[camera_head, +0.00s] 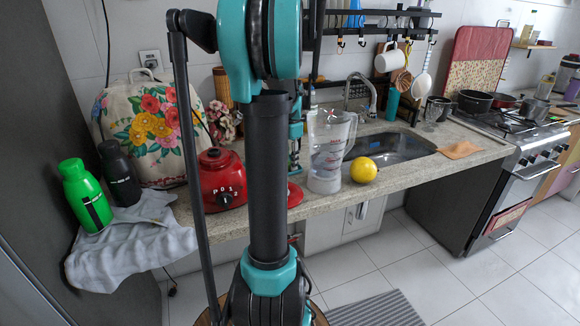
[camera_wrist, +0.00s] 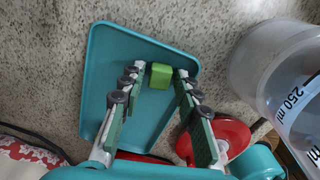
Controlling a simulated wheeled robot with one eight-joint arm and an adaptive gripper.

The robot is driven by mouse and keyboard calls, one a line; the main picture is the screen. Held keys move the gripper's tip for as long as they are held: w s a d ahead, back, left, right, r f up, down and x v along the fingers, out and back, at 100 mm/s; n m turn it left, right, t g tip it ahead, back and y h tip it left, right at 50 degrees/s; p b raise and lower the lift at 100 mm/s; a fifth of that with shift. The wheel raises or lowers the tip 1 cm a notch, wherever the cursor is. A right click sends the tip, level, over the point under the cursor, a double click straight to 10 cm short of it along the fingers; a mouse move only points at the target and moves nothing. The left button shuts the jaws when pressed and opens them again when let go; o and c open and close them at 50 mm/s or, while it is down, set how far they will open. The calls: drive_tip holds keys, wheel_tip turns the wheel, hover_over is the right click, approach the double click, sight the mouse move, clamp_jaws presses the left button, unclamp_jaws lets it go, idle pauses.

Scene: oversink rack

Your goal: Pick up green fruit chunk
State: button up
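The green fruit chunk (camera_wrist: 160,75) is a small bright green block on a teal tray (camera_wrist: 112,62) in the wrist view. My gripper (camera_wrist: 161,71) is open above the tray, with one fingertip to the left of the chunk and one to the right. Narrow gaps show between the chunk and both fingertips. I cannot tell how far the fingertips are above the tray. In the head view my arm hides the chunk and most of the gripper.
A red appliance base (camera_head: 220,180) stands left. A yellow fruit (camera_head: 363,169) sits near the sink (camera_head: 395,150). Green (camera_head: 84,197) and black bottles (camera_head: 119,175) stand on a cloth.

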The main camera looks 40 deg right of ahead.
drive_tip(key=c, duration=0.6)
drive_tip(key=shift+r, duration=0.15)
